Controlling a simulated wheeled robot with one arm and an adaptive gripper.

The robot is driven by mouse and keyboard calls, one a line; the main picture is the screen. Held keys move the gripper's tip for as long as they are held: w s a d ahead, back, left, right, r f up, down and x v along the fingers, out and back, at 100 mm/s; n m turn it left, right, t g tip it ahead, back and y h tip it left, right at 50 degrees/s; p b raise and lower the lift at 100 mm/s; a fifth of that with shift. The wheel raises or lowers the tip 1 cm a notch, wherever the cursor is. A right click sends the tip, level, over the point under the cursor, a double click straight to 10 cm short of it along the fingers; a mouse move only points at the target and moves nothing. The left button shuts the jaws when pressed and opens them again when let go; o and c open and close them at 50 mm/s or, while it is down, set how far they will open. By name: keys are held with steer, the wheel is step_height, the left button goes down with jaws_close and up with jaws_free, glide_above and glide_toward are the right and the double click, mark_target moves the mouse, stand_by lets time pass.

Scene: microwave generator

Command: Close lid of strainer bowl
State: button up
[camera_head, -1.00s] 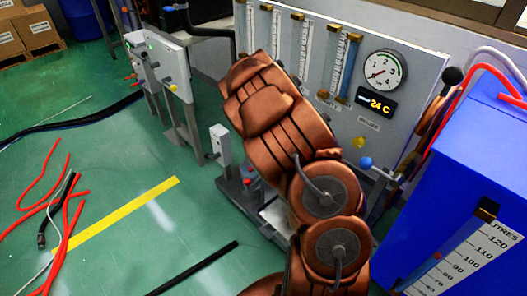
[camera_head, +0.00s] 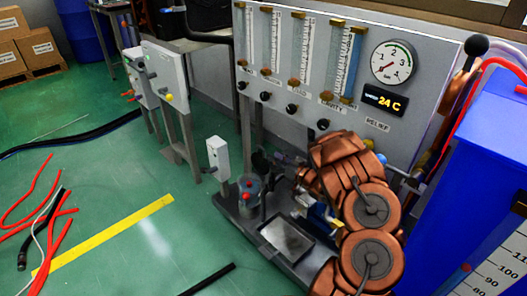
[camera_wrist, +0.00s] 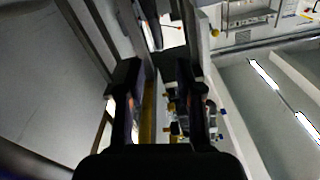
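A small grey cylindrical vessel (camera_head: 249,194) with a red knob stands on the dark bench at the lower middle of the head view. It looks like the strainer bowl, but it is too small to tell how its lid stands. My copper arm reaches in on its right. My gripper (camera_wrist: 157,85) shows in the wrist view as two dark fingers standing apart, with nothing clearly held between them. In the head view the gripper is mostly hidden or lost against dark parts behind the vessel. The bowl is not clearly visible in the wrist view.
A panel (camera_head: 330,95) with flow tubes, knobs and a gauge (camera_head: 394,63) stands behind. A shallow metal tray (camera_head: 286,238) and blue-and-brass fittings (camera_head: 321,214) sit beside my arm. A blue tank (camera_head: 490,160) is at right. Hoses (camera_head: 62,225) lie on the open green floor at left.

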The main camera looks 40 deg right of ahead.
mark_target(263, 149)
steer(key=shift+w+a, duration=0.15)
steer(key=shift+w, duration=1)
steer(key=shift+w+a, duration=0.2)
steer(key=shift+w, duration=0.95)
steer(key=shift+w+a, duration=0.15)
steer(key=shift+w, duration=1)
steer(key=shift+c, duration=0.3)
jaws_close()
